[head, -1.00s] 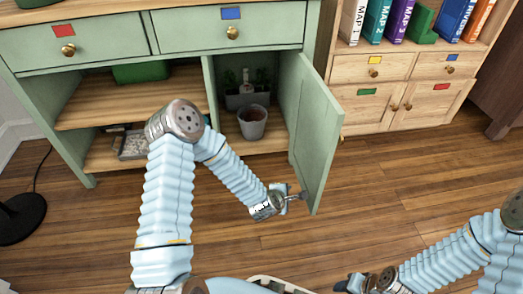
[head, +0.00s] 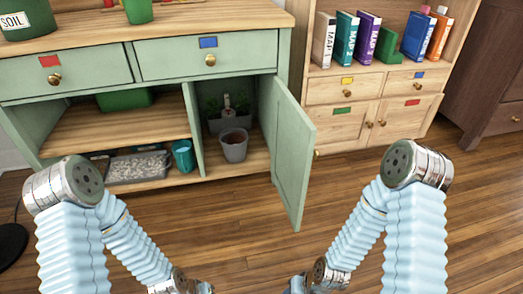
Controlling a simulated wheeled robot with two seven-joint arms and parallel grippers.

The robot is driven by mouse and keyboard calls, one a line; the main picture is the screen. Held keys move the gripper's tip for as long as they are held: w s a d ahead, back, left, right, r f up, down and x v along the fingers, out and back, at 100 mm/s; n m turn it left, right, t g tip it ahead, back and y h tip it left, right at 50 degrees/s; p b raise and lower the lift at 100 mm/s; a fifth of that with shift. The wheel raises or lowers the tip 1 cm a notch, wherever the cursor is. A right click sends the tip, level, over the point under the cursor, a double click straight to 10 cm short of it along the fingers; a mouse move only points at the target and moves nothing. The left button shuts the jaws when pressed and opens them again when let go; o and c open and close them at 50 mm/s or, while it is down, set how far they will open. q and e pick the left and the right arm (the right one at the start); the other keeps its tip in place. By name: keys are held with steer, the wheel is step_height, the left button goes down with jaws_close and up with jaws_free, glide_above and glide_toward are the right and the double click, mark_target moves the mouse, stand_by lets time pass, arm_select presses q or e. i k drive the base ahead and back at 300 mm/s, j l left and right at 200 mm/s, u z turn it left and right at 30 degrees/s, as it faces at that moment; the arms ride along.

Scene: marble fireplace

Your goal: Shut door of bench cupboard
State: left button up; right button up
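The green bench cupboard (head: 196,132) stands ahead. Its door (head: 291,155) hangs open on the right side of the right compartment, swung out toward me, with a small knob (head: 316,153) at its edge. Inside that compartment are a grey pot (head: 234,145) and a planter with small plants (head: 217,124). My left gripper (head: 200,287) is low at the bottom of the view, left of the door and apart from it. My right gripper (head: 295,286) is low at the bottom, below the door and apart from it. The fingers of both are mostly cut off or too small to read.
A wooden bookcase (head: 340,90) with books, drawers and small doors stands right of the bench. Wooden floor (head: 250,215) is clear before the bench.

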mark_target(293, 136)
steer(key=i+l+u, duration=0.25)
steer(key=l, duration=0.15)
steer(key=l+u, duration=0.25)
steer(key=l, duration=0.15)
steer(key=i+l+u, duration=0.1)
steer(key=l+u, duration=0.15)
steer(key=l, duration=0.95)
steer(key=l+z, duration=0.1)
steer(key=z, duration=0.3)
steer(key=k+l, duration=0.05)
